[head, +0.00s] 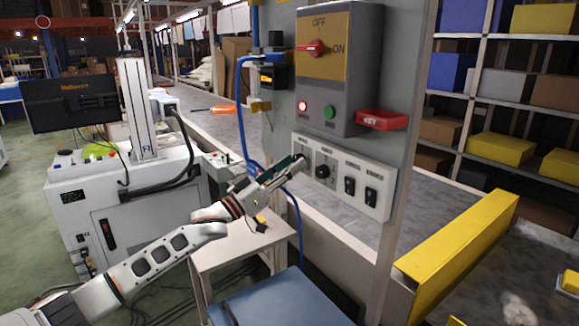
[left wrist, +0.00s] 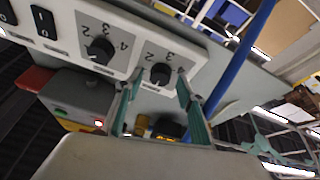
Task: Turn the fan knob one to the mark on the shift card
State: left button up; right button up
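A white control panel (head: 335,180) on the grey post carries two black knobs and two rocker switches. My left gripper (head: 294,166) is at the left-hand knob, which it largely hides in the head view. In the left wrist view this knob (left wrist: 160,74) sits between my two green fingers, which appear spread with a gap on each side. The other knob (head: 322,171) is clear of the gripper; it also shows in the left wrist view (left wrist: 100,50). Numbers ring both knobs; their labels are too small to read. I cannot make out a shift card. My right gripper is out of view.
Above the panel is a grey switch box (head: 338,70) with a red ON/OFF handle, and a red key tray (head: 381,119) juts out below it. Rocker switches (head: 350,187) stand right of the knobs. A blue cable (head: 241,110) hangs left of the post.

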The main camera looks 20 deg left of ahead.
pick_arm(q)
grip_shut()
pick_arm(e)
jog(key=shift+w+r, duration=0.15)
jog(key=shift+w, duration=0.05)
